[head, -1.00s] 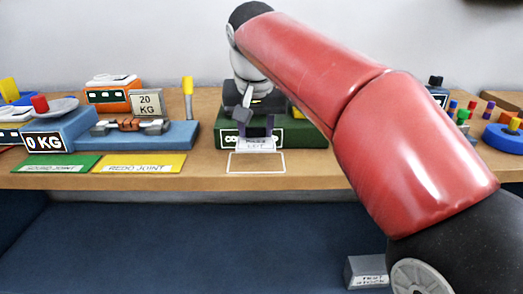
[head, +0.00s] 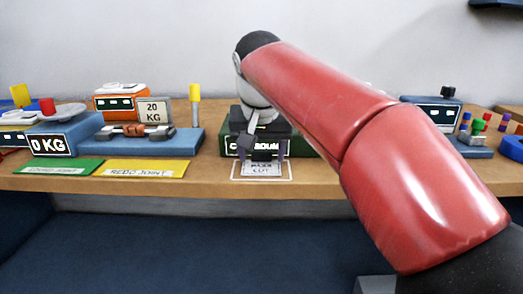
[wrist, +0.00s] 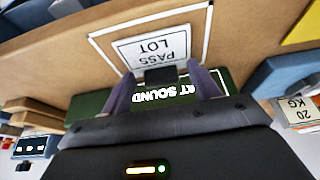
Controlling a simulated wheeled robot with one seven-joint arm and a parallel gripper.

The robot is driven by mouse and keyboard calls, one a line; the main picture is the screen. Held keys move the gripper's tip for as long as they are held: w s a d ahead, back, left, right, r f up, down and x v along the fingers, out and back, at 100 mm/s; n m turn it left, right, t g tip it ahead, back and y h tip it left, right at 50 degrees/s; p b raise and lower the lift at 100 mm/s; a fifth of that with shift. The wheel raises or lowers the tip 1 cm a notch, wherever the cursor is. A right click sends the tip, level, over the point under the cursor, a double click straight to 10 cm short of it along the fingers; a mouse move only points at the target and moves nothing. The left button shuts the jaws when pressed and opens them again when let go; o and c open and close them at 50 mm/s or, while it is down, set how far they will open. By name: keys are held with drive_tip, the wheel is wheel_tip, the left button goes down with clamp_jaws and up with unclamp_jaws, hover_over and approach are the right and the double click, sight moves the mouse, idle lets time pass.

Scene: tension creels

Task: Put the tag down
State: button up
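The tag (head: 262,169) is a small white plate reading PASS LOT. It lies inside the white outlined rectangle on the bench's front part, in front of the green block (head: 312,141). In the wrist view the tag (wrist: 153,48) lies flat within the outline, with a small dark grip piece at its near edge. My gripper (head: 262,156) is at the tag, its two purple fingers spread on either side. In the wrist view my gripper (wrist: 160,76) shows gaps between the fingers and the dark piece, so it is open.
A yellow REDO JOINT card (head: 143,169) and a green card (head: 58,167) lie to the left. Behind them are a blue 0 KG scale (head: 82,146) and a 20 KG sign (head: 155,111). Bare bench (head: 215,172) lies between the yellow card and the outline.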

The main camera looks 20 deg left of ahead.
drive_tip(key=shift+r, duration=0.1)
drive_tip(key=shift+r, duration=0.3)
drive_tip(key=p+v, duration=0.4)
drive_tip(key=v, duration=0.8)
drive_tip(key=s+d+f+m+t, duration=0.1)
drive_tip(key=s+d+f, duration=0.4)
drive_tip(key=d+f, duration=0.5)
drive_tip(key=s+d+f+m, duration=0.1)
drive_tip(key=s+d+f, duration=0.35)
drive_tip(key=d, duration=0.95)
drive_tip(key=s+d+f, duration=0.2)
drive_tip(key=s+f, duration=0.1)
drive_tip(key=f, duration=0.2)
drive_tip(key=s+d+f+h, duration=0.1)
drive_tip(key=s+d+f, duration=0.1)
drive_tip(key=f, duration=0.4)
drive_tip(key=shift+s+d+f+m, duration=0.3)
drive_tip(key=shift+s+m, duration=0.1)
drive_tip(key=shift+s, duration=0.5)
